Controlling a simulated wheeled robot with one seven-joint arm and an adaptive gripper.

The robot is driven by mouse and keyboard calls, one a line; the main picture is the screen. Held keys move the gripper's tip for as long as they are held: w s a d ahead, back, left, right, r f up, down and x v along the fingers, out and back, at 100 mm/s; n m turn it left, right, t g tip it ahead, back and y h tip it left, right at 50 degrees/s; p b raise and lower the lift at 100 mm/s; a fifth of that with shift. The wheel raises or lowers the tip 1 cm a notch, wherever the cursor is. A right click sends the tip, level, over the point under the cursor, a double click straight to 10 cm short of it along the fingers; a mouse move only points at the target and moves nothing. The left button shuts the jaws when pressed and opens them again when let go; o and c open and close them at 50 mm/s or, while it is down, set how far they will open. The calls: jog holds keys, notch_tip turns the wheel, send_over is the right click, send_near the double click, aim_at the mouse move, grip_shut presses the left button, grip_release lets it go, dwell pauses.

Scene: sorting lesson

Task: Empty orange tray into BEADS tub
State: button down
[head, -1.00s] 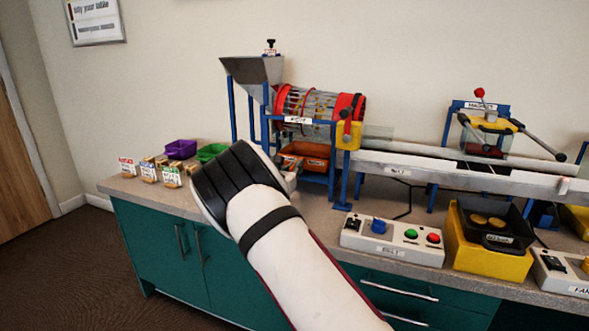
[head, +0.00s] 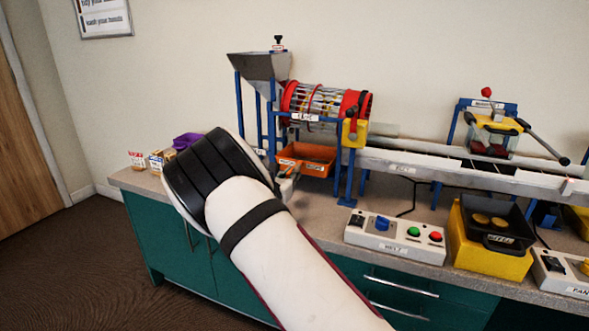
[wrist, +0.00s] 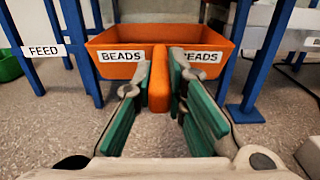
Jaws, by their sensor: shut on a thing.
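The orange tray (head: 312,170) is below the drum of the sorting machine, between its blue legs. In the wrist view, the tray (wrist: 122,72) has two BEADS labels on its front and an orange handle standing out toward me. My gripper (wrist: 160,88) has its green-padded fingers on both sides of this handle, shut on it. In the head view my gripper (head: 287,185) is mostly hidden behind my arm. What lies in the tray cannot be seen. A purple tub (head: 187,140) is on the counter at left, partly behind my arm. I cannot pick out a BEADS tub.
A green tub (wrist: 8,66) shows at the left edge of the wrist view. Blue legs (wrist: 264,60) stand close to the tray's sides. Small labelled boxes (head: 137,160) are at the counter's left end. A belt control box (head: 398,238) sits right of the tray.

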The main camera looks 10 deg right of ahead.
jog(key=p+v, duration=0.6)
jog(key=v, duration=0.7)
jog(key=shift+s+a, duration=0.2)
jog(key=shift+s, duration=0.05)
dwell(0.5)
jog(key=shift+r, duration=0.1)
jog(key=shift+r+p, duration=1.9)
jog(key=shift+r, duration=1.05)
